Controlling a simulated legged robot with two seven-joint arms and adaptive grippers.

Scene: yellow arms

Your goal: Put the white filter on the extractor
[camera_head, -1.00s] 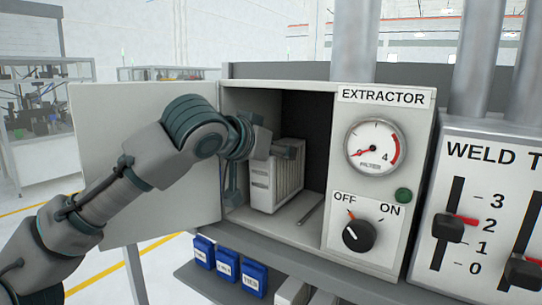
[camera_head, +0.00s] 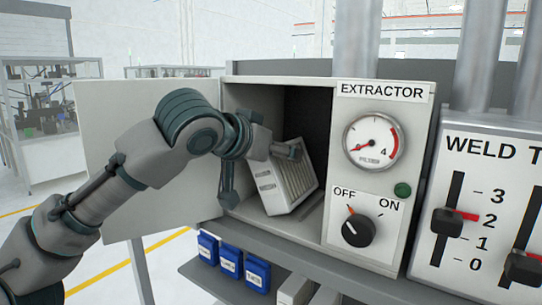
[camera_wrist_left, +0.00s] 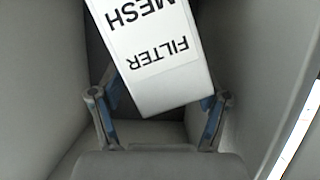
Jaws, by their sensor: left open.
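My left gripper (camera_head: 262,175) reaches into the extractor at the filter's upper left. In the left wrist view, my left gripper's fingers (camera_wrist_left: 157,97) are spread on either side of the filter's near end. Contact between the fingers and the filter is unclear. My right gripper is in neither view.
The extractor door (camera_head: 150,150) is swung open to the left, behind my arm. The gauge (camera_head: 374,141) and OFF/ON knob (camera_head: 358,230) are on the front panel. Blue boxes (camera_head: 231,262) and white boxes (camera_head: 295,290) sit on the shelf below. The weld panel (camera_head: 490,200) is at right.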

